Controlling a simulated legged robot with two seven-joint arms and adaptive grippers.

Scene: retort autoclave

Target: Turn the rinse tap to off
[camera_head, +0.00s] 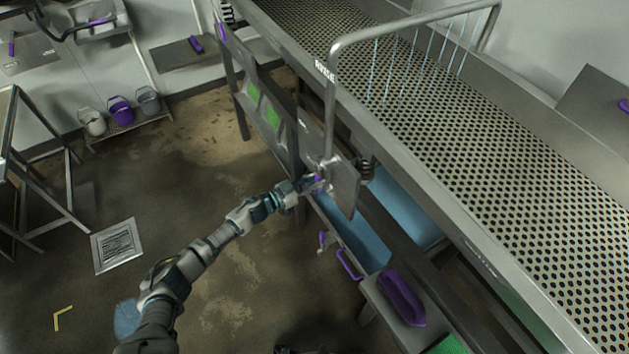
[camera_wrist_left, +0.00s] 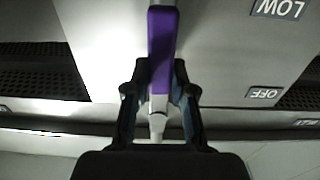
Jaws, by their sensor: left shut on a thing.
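The rinse tap's purple lever (camera_wrist_left: 161,45) fills the upper middle of the left wrist view, lying straight up and down in the picture. My left gripper (camera_wrist_left: 160,75) is shut on it, a dark finger on each side. In the wrist view the OFF label (camera_wrist_left: 263,92) and the LOW label (camera_wrist_left: 279,8), both upside down, are to the right of the lever. In the head view my left gripper (camera_head: 311,184) is at the grey tap plate (camera_head: 344,186) below the RINSE pipe (camera_head: 330,115). Thin water streams (camera_head: 420,55) fall from the spray bar. My right gripper is not in view.
The perforated conveyor (camera_head: 500,170) runs along the right. A purple scoop-like object (camera_head: 400,297) and a purple handle (camera_head: 350,264) are below the tap. Several buckets (camera_head: 120,110) stand by the far wall. A floor drain (camera_head: 117,246) is at left; the floor around my arm is clear.

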